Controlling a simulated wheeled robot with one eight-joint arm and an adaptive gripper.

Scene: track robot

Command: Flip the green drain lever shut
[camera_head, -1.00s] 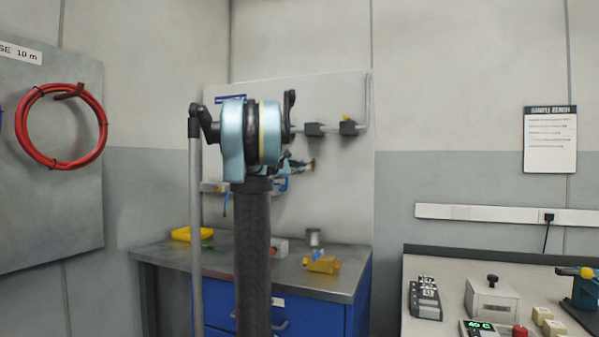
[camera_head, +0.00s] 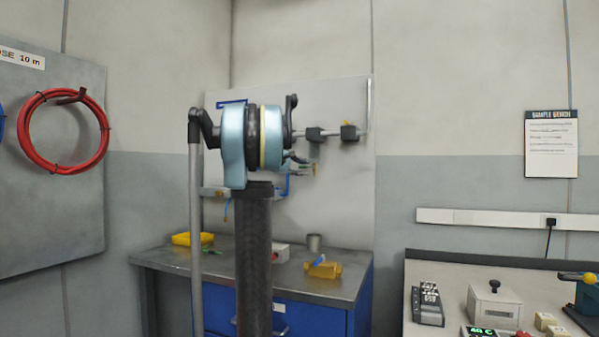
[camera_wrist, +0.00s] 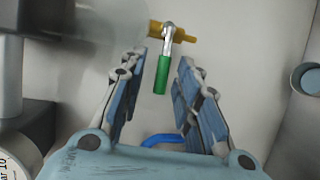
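The green drain lever (camera_wrist: 162,75) hangs down from a brass valve (camera_wrist: 175,32) in the wrist view, joined by a silver stem. My gripper (camera_wrist: 163,62) is open, with one finger on each side of the lever. Gaps show between the lever and both fingers, so it is not gripped. In the head view my gripper (camera_head: 297,158) is small and partly hidden behind my arm, close to the valve (camera_head: 314,170) in front of the pale wall panel. The lever is too small to make out clearly there.
A blue hose (camera_wrist: 165,140) shows below the lever. A pipe with black fittings (camera_head: 315,134) crosses the panel above. Another bench with instruments stands at right.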

